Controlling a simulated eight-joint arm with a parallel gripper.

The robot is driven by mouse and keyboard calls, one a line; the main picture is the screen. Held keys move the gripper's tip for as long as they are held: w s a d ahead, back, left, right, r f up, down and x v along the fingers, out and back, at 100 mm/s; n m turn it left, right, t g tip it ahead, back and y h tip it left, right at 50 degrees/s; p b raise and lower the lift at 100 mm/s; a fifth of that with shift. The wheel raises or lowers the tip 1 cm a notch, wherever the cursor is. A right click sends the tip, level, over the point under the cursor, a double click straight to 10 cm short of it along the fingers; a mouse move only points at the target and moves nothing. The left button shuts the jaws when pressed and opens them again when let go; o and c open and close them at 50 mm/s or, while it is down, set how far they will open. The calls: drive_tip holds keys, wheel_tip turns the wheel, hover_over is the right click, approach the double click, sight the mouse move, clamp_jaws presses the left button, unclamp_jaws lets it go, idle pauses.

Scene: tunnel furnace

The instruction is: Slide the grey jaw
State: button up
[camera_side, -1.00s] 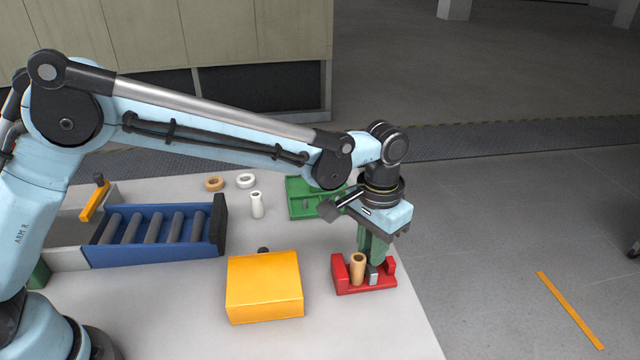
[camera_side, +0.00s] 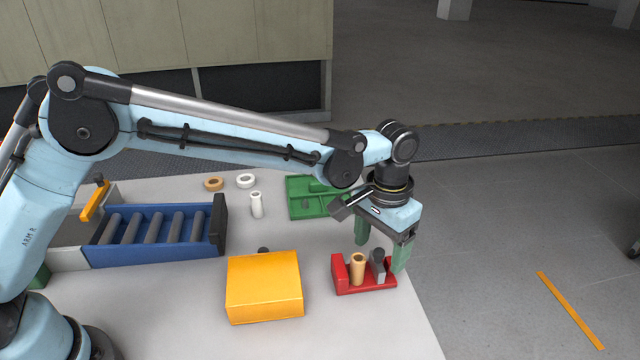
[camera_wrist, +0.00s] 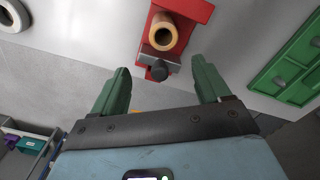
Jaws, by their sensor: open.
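The grey jaw (camera_side: 379,272) stands in the red holder (camera_side: 350,288), with a dark round knob (camera_side: 378,255) on top. A tan tube (camera_side: 357,270) stands upright beside it on the left. I cannot tell whether jaw and tube touch. In the wrist view the jaw (camera_wrist: 149,59) and knob (camera_wrist: 158,71) lie just below the tube (camera_wrist: 162,36). My gripper (camera_side: 382,247) is open and empty above the holder, its green fingers wide apart on either side of the knob. In the wrist view the gripper (camera_wrist: 160,72) shows the knob between its fingertips, clear of both.
A yellow block (camera_side: 264,288) stands left of the holder. A green tray (camera_side: 300,205) lies behind my gripper. The table's right edge is close to the holder.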

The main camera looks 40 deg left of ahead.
sight(379, 251)
drive_tip(key=o, duration=0.3)
drive_tip(key=shift+r, duration=0.1)
drive_tip(key=shift+r, duration=3.4)
drive_tip(key=shift+o, duration=0.4)
